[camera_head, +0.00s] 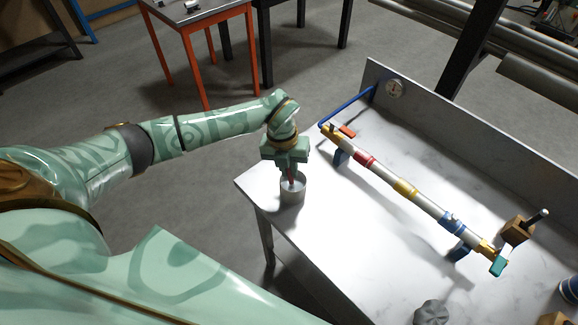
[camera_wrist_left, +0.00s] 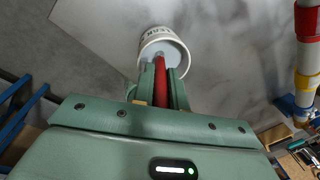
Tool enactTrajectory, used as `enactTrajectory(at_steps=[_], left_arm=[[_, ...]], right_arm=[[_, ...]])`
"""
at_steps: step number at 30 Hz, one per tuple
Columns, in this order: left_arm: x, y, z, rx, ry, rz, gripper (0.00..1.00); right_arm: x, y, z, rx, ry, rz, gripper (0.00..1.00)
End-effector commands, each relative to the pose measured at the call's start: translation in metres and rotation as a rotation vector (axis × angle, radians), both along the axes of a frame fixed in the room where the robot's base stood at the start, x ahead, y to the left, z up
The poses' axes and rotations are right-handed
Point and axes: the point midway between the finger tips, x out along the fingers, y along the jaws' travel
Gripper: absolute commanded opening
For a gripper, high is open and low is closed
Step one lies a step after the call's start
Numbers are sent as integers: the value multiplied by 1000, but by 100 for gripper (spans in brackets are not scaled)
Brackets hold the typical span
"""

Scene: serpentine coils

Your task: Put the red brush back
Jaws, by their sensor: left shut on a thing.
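The red brush (camera_wrist_left: 161,82) is between the fingers of my left gripper (camera_wrist_left: 162,88), which is shut on it. In the head view my left gripper (camera_head: 290,168) points down over a white cup (camera_head: 292,194) near the table's left corner. A bit of the red brush (camera_head: 291,178) shows between the fingers and the cup. In the left wrist view the brush's far end reaches into the mouth of the white cup (camera_wrist_left: 154,39), which has dark lettering. Whether the brush touches the cup's bottom is hidden. My right gripper is not in view.
A pipe with red, yellow and blue bands (camera_head: 405,188) runs on blue supports across the white table (camera_head: 330,250). A wooden block with a dark-handled tool (camera_head: 517,230) stands at the right. A grey crumpled cloth (camera_head: 431,313) lies at the front.

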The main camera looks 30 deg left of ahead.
Motion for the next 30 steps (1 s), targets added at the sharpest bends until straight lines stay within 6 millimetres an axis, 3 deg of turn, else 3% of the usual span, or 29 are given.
enactTrajectory(at_steps=[30], left_arm=[[0,0,-7,0,0,-1,0]], right_arm=[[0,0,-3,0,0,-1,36]])
